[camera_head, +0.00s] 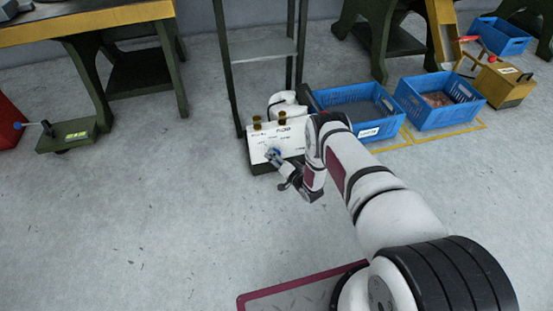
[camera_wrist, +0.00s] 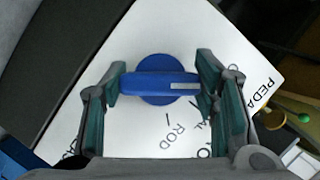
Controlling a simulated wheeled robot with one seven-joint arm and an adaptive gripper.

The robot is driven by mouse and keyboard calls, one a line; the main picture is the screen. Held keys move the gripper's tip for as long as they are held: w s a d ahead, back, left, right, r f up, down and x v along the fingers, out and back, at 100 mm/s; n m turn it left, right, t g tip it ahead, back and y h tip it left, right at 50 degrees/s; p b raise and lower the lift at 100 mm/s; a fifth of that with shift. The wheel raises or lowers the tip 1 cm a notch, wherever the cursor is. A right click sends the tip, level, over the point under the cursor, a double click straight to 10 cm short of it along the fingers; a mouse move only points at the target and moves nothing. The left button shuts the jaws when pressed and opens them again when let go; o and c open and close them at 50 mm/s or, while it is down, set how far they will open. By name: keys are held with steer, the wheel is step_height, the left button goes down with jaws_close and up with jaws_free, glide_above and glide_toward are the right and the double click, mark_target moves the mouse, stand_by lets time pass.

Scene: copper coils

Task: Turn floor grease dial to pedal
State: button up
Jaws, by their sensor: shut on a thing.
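The grease dial is a blue knob with a straight bar handle (camera_wrist: 150,84) on a white panel (camera_wrist: 235,45). The bar lies nearly level in the wrist view, with a pale mark on its right end. The label PEDAL is printed to the right of the dial, a little below the bar's line. ROD is printed below the dial; other lettering is partly hidden by the fingers. My gripper (camera_wrist: 158,82) is shut on the bar, one finger at each end. In the head view, the white panel (camera_head: 258,143) stands low on the floor, with my gripper (camera_head: 280,163) at its front.
Two brass-coloured fittings (camera_head: 257,122) top the panel box. A metal shelf frame (camera_head: 227,70) rises behind it. Blue crates (camera_head: 355,96) stand to the right. A green box with a lever (camera_head: 68,134) sits at the left. The floor in front is clear.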

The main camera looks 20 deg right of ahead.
steer(key=m+t+y, duration=0.1)
steer(key=m, duration=0.2)
steer(key=shift+d, duration=0.15)
steer(key=shift+m+t+y, duration=0.6)
steer(key=shift+m, duration=1.1)
steer(key=o, duration=1.2)
steer(key=shift+c, duration=0.2)
steer(key=v, duration=1.2)
